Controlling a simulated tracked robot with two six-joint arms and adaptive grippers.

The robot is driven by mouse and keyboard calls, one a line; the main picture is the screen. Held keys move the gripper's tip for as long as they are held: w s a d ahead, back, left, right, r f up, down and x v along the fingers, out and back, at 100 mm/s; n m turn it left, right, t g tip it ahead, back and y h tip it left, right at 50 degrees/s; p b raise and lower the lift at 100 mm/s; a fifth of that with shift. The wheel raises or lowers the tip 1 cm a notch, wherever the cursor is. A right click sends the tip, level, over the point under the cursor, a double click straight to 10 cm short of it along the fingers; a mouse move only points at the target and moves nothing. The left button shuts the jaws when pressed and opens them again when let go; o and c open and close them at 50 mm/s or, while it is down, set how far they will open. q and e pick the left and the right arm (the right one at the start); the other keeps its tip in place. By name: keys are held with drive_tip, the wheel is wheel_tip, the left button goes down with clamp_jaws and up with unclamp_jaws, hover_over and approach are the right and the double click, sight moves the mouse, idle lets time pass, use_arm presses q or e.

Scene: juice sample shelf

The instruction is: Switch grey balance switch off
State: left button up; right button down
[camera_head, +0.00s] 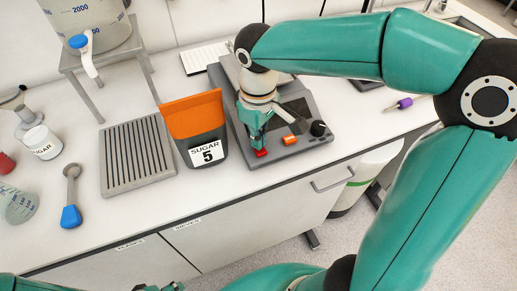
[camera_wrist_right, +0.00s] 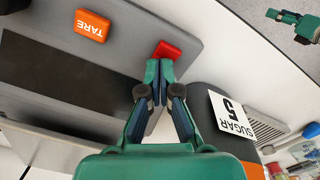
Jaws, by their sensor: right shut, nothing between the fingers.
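The grey balance (camera_head: 290,153) stands near the front edge of the bench. On its front strip are a red switch (camera_head: 262,153), an orange button (camera_head: 289,140) and a black knob (camera_head: 318,129). My right gripper (camera_head: 256,142) is shut and empty, pointing down at the red switch. In the right wrist view its fingertips (camera_wrist_right: 160,64) are right at the red switch (camera_wrist_right: 168,50); whether they touch it I cannot tell. The switch's tilt is unclear. A small part of my left gripper (camera_wrist_right: 287,17) shows at the top right of the wrist view, its opening unclear.
An orange and dark sugar bag (camera_head: 207,130) labelled 5 stands close left of the balance. Left of it lie a ribbed grey tray (camera_head: 105,178) and a blue scoop (camera_head: 71,215). A purple-ended tool (camera_head: 404,103) lies to the right. The bench's front strip is clear.

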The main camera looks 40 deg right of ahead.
drive_tip(key=shift+s, duration=0.1)
wheel_tip(320, 180, up, 7)
drive_tip(key=p, duration=0.6)
idle(0.7)
